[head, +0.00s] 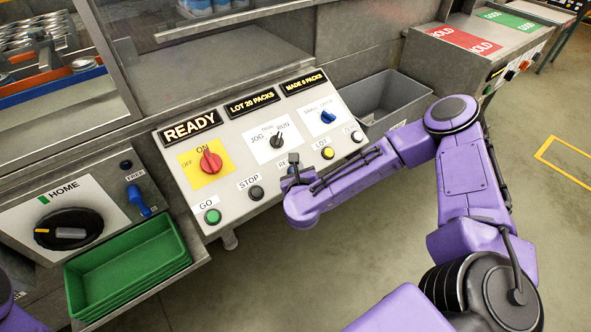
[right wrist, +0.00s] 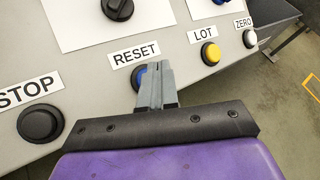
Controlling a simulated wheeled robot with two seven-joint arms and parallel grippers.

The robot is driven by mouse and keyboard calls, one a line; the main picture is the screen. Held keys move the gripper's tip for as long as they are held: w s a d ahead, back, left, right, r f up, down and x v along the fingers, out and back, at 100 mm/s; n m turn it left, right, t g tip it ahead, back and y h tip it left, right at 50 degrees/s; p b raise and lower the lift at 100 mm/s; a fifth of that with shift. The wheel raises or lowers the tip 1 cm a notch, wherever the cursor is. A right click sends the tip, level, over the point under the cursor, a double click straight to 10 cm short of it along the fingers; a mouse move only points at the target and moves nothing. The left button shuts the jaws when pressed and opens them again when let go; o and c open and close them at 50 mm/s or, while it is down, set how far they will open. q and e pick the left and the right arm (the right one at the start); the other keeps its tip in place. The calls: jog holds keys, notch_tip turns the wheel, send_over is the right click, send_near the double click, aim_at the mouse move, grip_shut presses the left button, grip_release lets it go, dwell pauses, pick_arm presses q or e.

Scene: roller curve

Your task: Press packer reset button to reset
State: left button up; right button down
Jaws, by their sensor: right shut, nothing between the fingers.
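The packer control panel (head: 235,148) stands in front of me, with a READY display (head: 190,127). My right gripper (head: 294,160) is shut and empty at the panel's lower edge. In the right wrist view its closed grey fingers (right wrist: 156,70) point at the blue reset button (right wrist: 139,77) under the RESET label (right wrist: 135,54). The fingertips overlap the button's right side, and I cannot tell whether they touch it or press it in. In the head view the gripper and arm hide most of the reset button. My left gripper is out of view.
The black STOP button (right wrist: 40,124) is to the left and the yellow LOT button (right wrist: 210,53) and white ZERO button (right wrist: 250,38) to the right. A green GO button (head: 212,216), red switch (head: 210,161), green trays (head: 128,262) and grey bin (head: 385,100) are nearby.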

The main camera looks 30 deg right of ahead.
jog(key=s+r+p, duration=0.1)
jog(key=r, duration=0.1)
jog(key=s+r+p, duration=0.1)
jog(key=r+p, duration=0.1)
jog(key=shift+s+d, duration=0.1)
jog(key=shift+s, duration=0.1)
dwell(0.7)
jog(key=s+a+f+n+g+y+b, duration=0.1)
jog(key=s+a+f+n+g+y, duration=0.2)
jog(key=s+f+n, duration=0.55)
jog(key=s+a+f+n+g+y, duration=0.1)
jog(key=s+a+f+n+y, duration=0.35)
jog(key=n, duration=0.65)
jog(key=s+d+f+n+g+h+b, duration=0.1)
jog(key=s+d+f+n+g+h, duration=0.1)
jog(key=s, duration=0.5)
jog(key=s+d+f+n+g+h+b, duration=0.1)
jog(key=s+d+f+n+g, duration=0.1)
jog(key=s+d+f+n, duration=0.2)
jog(key=s+f+n, duration=0.2)
jog(key=s+n, duration=0.2)
jog(key=n, duration=0.1)
jog(key=shift+s+d+f+g+h, duration=0.2)
jog(key=shift+s+d+g+h, duration=0.05)
jog(key=shift+s+g+h, duration=0.1)
